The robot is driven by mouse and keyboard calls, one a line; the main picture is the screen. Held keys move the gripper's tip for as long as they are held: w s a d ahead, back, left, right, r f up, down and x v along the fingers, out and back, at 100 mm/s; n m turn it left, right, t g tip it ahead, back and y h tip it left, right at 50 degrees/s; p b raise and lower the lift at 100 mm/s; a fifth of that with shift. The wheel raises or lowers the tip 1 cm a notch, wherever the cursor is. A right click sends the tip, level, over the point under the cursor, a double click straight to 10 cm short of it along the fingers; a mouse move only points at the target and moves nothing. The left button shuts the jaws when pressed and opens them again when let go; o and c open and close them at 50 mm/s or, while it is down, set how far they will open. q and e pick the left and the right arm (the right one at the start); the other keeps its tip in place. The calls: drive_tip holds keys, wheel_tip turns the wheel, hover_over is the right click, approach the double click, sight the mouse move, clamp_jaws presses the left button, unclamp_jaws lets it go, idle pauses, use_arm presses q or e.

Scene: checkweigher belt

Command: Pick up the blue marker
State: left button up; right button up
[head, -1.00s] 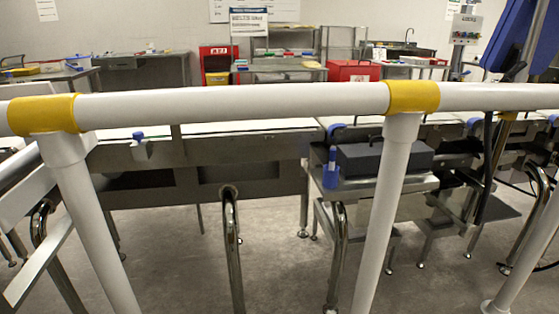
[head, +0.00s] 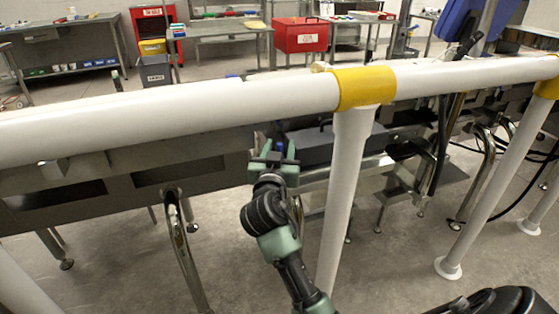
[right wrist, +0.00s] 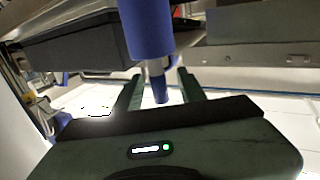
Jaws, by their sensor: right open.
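The blue marker (head: 279,146) stands in a blue cup; in the right wrist view its blue end (right wrist: 160,92) and a grey part of its barrel show. The blue cup (right wrist: 150,30) is large at the top of the right wrist view, which looks upside down, and is hidden behind my gripper in the head view. My right gripper (head: 275,152) is open, with its fingers (right wrist: 160,90) on either side of the marker's blue end. I cannot tell whether they touch it. My left gripper is not in view.
A white rail (head: 200,110) with yellow joints (head: 364,87) crosses in front, and its white post (head: 346,190) stands just right of my right arm. A dark grey box (head: 312,149) sits beside the marker. A red cabinet (head: 300,36) stands far behind.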

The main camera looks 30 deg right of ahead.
drive_tip(key=shift+x, duration=1.2)
clamp_jaws()
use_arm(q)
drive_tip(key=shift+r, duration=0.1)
use_arm(e)
drive_tip(key=shift+r, duration=0.6)
use_arm(q)
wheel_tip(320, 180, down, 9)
drive_tip(key=p, duration=0.2)
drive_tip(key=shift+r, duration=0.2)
use_arm(e)
wheel_tip(320, 180, up, 9)
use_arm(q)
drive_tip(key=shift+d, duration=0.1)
use_arm(e)
drive_tip(key=shift+f, duration=0.1)
